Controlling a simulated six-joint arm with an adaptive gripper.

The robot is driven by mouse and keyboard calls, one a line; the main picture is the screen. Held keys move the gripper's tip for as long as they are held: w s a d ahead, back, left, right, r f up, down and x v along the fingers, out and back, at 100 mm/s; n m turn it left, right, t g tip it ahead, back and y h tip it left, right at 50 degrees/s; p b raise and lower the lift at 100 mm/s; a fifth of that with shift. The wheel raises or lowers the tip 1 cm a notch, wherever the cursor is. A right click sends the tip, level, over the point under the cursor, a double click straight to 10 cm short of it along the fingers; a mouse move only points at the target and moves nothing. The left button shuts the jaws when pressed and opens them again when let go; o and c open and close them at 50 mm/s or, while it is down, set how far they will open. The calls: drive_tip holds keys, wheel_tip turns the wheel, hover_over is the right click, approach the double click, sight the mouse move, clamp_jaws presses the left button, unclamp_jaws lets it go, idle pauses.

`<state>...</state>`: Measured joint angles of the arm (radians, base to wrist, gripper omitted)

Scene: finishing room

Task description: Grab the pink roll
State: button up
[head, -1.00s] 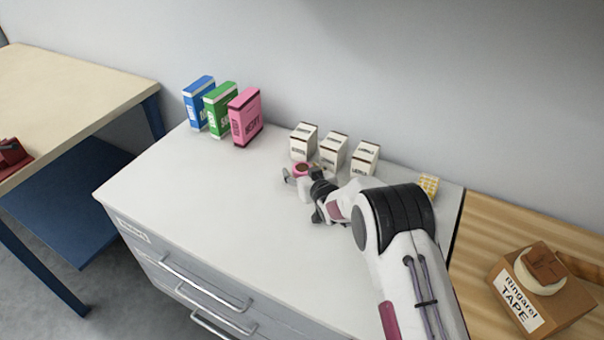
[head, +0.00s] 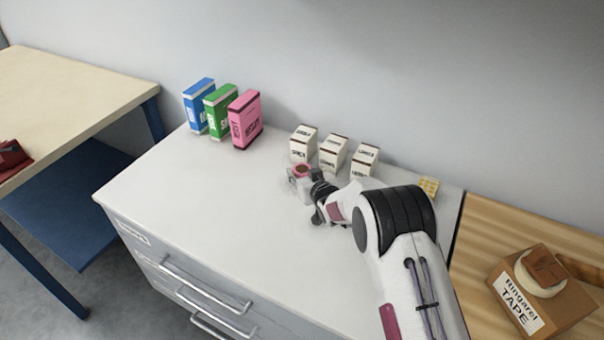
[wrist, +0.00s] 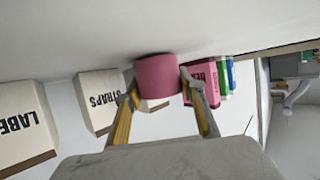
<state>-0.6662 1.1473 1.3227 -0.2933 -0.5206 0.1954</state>
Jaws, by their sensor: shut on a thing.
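The pink roll (wrist: 158,80) is between the two fingers of my gripper (wrist: 160,92) in the wrist view, with a finger against each side. In the head view the pink roll (head: 301,170) shows its round top with a brown centre, partly covered by my gripper (head: 300,182). My gripper is shut on the roll, low over the white cabinet top, just in front of the small white boxes. Whether the roll touches the cabinet top I cannot tell.
Several small white boxes (head: 333,153) stand behind the roll. Blue, green and pink boxes (head: 245,120) stand at the back left. A yellow-patterned item (head: 429,187) lies at the right. The cabinet top (head: 200,190) is clear at front left.

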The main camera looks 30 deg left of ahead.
sight(302, 169)
drive_tip(key=shift+r, duration=4.8)
